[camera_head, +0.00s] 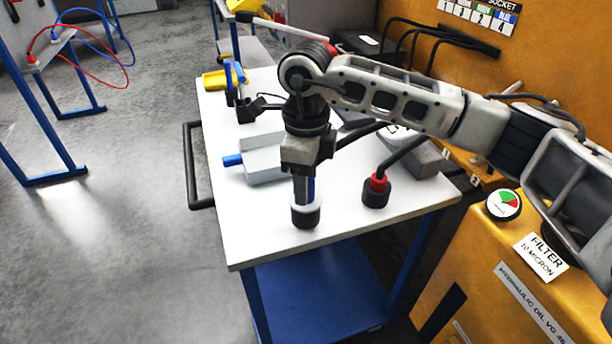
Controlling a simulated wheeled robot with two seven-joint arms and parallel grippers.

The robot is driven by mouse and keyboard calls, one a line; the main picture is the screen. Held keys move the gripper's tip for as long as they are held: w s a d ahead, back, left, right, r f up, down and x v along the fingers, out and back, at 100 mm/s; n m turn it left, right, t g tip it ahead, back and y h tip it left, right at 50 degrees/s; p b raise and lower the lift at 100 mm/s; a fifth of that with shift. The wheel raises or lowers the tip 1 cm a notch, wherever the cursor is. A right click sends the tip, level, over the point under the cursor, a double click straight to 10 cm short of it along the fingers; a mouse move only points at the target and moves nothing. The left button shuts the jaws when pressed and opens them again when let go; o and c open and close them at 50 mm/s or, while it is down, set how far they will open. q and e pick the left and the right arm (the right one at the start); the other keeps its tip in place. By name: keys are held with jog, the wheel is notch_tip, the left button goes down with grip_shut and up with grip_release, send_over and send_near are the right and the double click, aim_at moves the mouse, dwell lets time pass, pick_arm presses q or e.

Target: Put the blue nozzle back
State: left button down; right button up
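My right gripper (304,188) points straight down over the front of the white cart top. Its fingers are close around a narrow part with a blue stripe, which looks like the blue nozzle (311,190). Right below is a black cup-like piece with a white ring (305,217). I cannot tell whether the nozzle sits in that piece or is joined to it, or whether the piece touches the cart top. A similar black piece with a red collar (376,190) and a dark hose stands to the right. My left gripper is not in view.
A grey block with a blue end (258,160) lies on the white cart top (270,235), left of the gripper. A yellow and blue tool (226,78) is farther back. A yellow cabinet with a gauge (504,205) stands at the right. The cart's front left corner is clear.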

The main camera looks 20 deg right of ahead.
jog(key=shift+r, duration=0.25)
jog(key=shift+r+p, duration=0.3)
jog(key=shift+r, duration=0.1)
notch_tip(320, 180, up, 11)
jog(key=shift+f+b, duration=0.2)
jog(key=shift+b, duration=0.6)
jog(key=shift+r, duration=0.4)
